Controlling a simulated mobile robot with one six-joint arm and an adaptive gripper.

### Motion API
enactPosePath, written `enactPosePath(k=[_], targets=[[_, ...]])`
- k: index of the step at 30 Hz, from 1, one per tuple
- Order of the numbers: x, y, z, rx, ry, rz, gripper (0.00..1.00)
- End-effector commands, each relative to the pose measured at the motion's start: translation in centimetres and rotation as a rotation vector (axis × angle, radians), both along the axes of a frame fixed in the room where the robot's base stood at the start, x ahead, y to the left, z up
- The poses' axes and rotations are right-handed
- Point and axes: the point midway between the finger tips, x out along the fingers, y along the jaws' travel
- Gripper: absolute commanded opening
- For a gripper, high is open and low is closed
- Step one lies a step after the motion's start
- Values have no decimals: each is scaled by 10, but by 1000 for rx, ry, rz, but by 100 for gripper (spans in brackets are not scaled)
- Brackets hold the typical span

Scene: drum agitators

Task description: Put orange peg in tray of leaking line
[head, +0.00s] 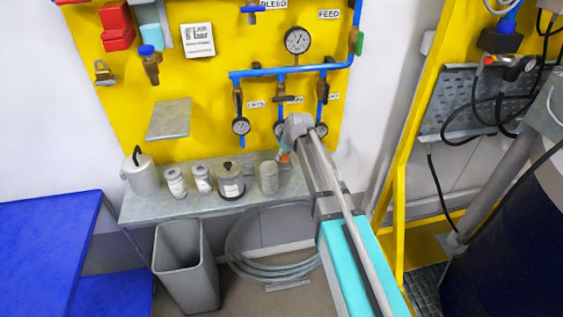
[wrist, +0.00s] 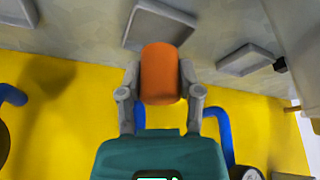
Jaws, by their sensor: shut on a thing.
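My gripper (wrist: 160,88) is shut on the orange peg (wrist: 161,72), with one finger on each side of it. In the wrist view the peg overlaps the near part of a grey square tray (wrist: 135,30); I cannot tell the height between them. Another tray (wrist: 243,60) lies to the right, and part of a third (wrist: 17,12) shows at the left edge. In the head view the arm hides most of my gripper (head: 284,150); a bit of orange shows there. Three blue lines with gauges, one gauge (head: 241,126) at left, hang on the yellow board. I cannot tell which leaks.
A grey bin (head: 185,270) and a coiled hose (head: 270,265) are below. A blue table (head: 45,245) stands at left.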

Motion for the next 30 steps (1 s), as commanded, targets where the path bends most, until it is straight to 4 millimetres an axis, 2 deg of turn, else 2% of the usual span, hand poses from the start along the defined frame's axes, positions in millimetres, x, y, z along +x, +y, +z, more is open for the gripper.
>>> enactPosePath(k=[3,9,28,29,30], targets=[[0,0,-15,0,0,0,0],[2,0,-27,0,0,0,0],[4,1,-33,0,0,0,0],[4,1,-32,0,0,0,50],[4,1,-32,0,0,0,58]])
